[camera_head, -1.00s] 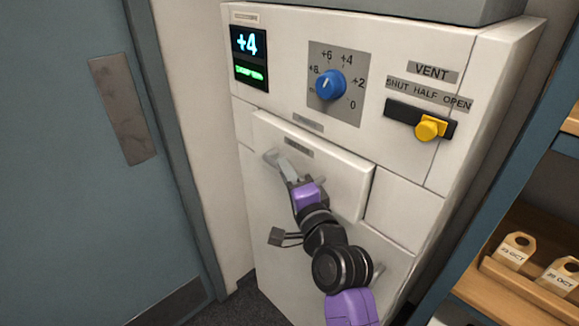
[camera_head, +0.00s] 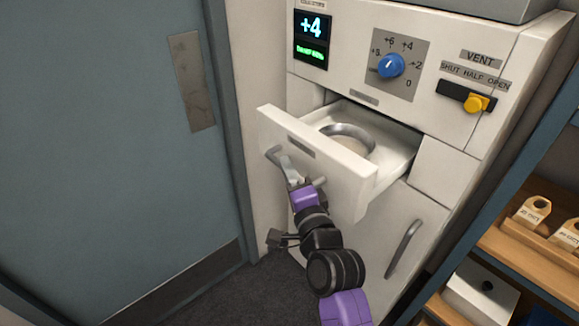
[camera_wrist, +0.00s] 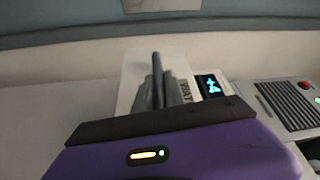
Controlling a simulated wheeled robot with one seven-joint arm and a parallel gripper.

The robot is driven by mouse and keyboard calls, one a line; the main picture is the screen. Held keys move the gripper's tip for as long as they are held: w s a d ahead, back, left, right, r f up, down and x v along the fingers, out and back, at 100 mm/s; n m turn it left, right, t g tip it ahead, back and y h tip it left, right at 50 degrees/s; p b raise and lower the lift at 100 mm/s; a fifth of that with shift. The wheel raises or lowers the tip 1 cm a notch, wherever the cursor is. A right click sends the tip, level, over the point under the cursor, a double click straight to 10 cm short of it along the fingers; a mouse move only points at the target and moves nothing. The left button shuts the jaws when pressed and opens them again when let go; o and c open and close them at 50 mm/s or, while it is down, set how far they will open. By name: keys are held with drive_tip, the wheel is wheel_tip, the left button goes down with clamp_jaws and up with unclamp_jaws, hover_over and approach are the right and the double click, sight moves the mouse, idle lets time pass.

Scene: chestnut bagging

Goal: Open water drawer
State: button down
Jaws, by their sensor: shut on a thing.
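The white water drawer (camera_head: 345,165) stands pulled out of the cabinet in the head view. A round metal ring (camera_head: 350,137) shows inside it. My gripper (camera_head: 288,170) is at the drawer's front and is shut on the bar handle (camera_head: 272,154). Part of the handle is hidden behind my fingers. In the wrist view my gripper (camera_wrist: 157,85) shows its fingers close together over the drawer front (camera_wrist: 131,72), where a partly hidden label reads "WAT".
The cabinet's panel has a blue dial (camera_head: 391,65), a lit display (camera_head: 311,40) and a yellow vent slider (camera_head: 474,103). A lower door has a handle (camera_head: 404,250). A blue door (camera_head: 110,160) stands left; shelves with tags (camera_head: 533,208) stand right.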

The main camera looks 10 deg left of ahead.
drive_tip(key=shift+s+f, duration=0.1)
idle(0.3)
drive_tip(key=c, duration=1.4)
unclamp_jaws()
drive_tip(key=v, duration=0.7)
drive_tip(key=shift+s+b, duration=0.3)
drive_tip(key=shift+s, duration=0.1)
drive_tip(key=shift+d+f, duration=0.1)
drive_tip(key=shift+d, duration=0.1)
